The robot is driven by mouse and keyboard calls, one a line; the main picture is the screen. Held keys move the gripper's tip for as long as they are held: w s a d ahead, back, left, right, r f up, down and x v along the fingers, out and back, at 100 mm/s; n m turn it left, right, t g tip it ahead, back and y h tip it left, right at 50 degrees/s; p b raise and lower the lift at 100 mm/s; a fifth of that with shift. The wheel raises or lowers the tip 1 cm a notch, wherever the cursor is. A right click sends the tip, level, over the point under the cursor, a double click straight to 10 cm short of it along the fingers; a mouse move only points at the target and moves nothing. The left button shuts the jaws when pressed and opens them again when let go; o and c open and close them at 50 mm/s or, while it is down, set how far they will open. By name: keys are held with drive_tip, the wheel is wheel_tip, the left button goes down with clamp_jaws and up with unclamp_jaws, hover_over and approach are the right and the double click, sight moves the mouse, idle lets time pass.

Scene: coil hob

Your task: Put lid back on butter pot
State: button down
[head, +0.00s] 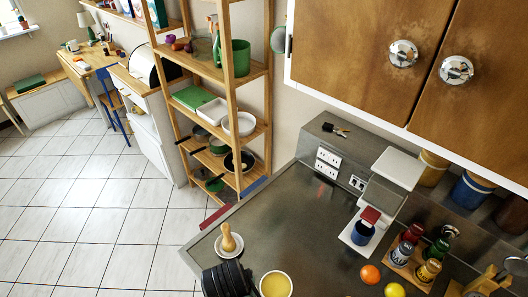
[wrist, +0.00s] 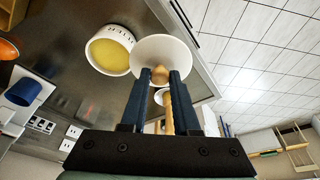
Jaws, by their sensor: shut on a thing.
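The butter pot (wrist: 110,52) is a round white pot with yellow butter inside, standing open on the counter. It also shows at the bottom edge of the head view (head: 276,285). In the wrist view, my gripper (wrist: 158,78) is shut on the small wooden knob of the white round lid (wrist: 166,46). The lid is held beside the pot, its edge close to the pot's rim in the picture. I cannot tell its exact height. In the head view, the lid and my fingertips are hidden or out of frame.
A wooden pestle-like object (head: 229,240) stands on a white base left of the pot, near the counter's edge. An orange (head: 370,274), a lemon (head: 394,290), a coffee machine (head: 383,198) with a blue cup and a bottle tray are right. The middle counter (head: 285,225) is clear.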

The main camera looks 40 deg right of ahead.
drive_tip(key=s+d+r+m+g+p, duration=0.1)
drive_tip(key=d+r+m+p, duration=0.1)
drive_tip(key=d+m, duration=0.15)
drive_tip(key=s+d+r+m+p, duration=0.2)
drive_tip(key=d, duration=0.3)
drive_tip(key=shift+h, duration=0.5)
drive_tip(key=b+x, duration=0.3)
drive_tip(key=a+b+x, duration=0.1)
drive_tip(key=b+x, duration=0.1)
drive_tip(key=shift+s+f, duration=0.25)
drive_tip(key=shift+f+b, duration=0.7)
drive_tip(key=shift+f, duration=0.2)
drive_tip(key=shift+r+p, duration=0.1)
drive_tip(key=shift+p, duration=0.45)
drive_tip(key=shift+f, duration=0.25)
idle(1.0)
drive_tip(key=shift+c, duration=0.5)
unclamp_jaws()
